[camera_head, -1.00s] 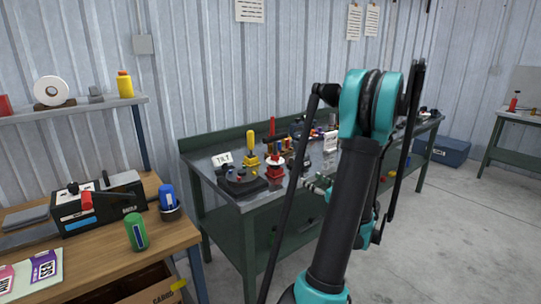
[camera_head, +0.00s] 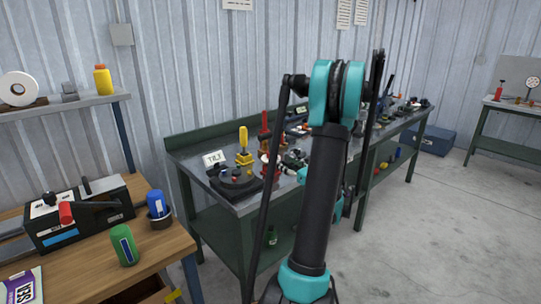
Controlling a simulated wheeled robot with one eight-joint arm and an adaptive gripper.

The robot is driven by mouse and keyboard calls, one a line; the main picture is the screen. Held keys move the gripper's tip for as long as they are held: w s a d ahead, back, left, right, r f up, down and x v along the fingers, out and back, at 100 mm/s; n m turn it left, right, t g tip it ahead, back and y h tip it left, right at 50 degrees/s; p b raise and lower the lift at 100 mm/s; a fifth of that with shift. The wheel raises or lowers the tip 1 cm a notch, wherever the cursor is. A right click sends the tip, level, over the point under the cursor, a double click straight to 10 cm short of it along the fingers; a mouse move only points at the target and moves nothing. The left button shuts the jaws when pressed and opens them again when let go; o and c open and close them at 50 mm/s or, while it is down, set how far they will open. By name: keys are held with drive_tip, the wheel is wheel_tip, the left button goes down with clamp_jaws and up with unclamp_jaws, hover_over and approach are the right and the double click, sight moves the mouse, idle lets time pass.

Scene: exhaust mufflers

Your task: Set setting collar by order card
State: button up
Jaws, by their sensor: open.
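A white card reading "TILT" (camera_head: 214,158) stands at the near left end of the green-framed bench (camera_head: 185,150). A setting collar cannot be picked out at this size. My arm rises through the middle of the picture and hides part of the bench. My gripper (camera_head: 288,166) shows small and partly covered just left of the arm, over or in front of the bench top. It looks open and empty; contact with anything cannot be told.
A yellow-handled tool (camera_head: 243,146) and a red upright piece (camera_head: 265,131) stand on the bench. A wooden table (camera_head: 185,237) at left holds a black machine (camera_head: 80,215), a green can (camera_head: 124,245) and a blue can (camera_head: 156,204). Open floor (camera_head: 420,230) lies to the right.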

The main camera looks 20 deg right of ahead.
sight(274, 156)
drive_tip(key=x, duration=1)
drive_tip(key=shift+w+a, duration=0.1)
drive_tip(key=shift+w, duration=0.25)
drive_tip(key=c, duration=1.2)
